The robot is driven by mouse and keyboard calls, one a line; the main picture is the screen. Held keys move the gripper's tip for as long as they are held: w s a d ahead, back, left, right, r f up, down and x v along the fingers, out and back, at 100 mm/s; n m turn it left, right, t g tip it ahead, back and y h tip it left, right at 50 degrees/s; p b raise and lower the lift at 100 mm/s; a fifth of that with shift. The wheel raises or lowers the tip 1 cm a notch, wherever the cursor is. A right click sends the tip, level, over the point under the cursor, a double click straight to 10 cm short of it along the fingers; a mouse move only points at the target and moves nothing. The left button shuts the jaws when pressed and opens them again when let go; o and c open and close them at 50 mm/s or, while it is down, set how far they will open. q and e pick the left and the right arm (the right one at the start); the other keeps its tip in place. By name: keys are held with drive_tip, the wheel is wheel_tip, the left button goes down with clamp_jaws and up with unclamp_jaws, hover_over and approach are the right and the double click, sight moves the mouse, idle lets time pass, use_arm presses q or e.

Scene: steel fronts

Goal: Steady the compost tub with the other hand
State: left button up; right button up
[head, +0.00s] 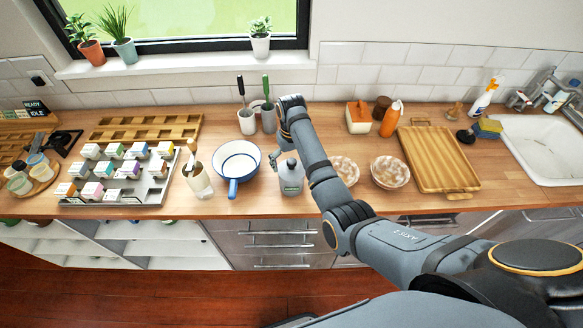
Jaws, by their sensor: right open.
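A small grey tub with a pale label (291,178), which looks like the compost tub, stands upright near the counter's front edge, right of the white pan. My right arm reaches in from the lower right, and its wrist is above and behind the tub. My right gripper (286,143) points down close behind the tub's top; it is open. The picture is too small to show whether its fingers touch the tub. My left gripper is not in view.
Two bowls (389,172) and a wooden tray (438,160) are to the right. Cups with tools (246,122) stand behind. A spice rack (110,190) is far left.

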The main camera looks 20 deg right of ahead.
wheel_tip(320, 180, up, 5)
drive_tip(key=shift+r, duration=0.1)
idle(0.5)
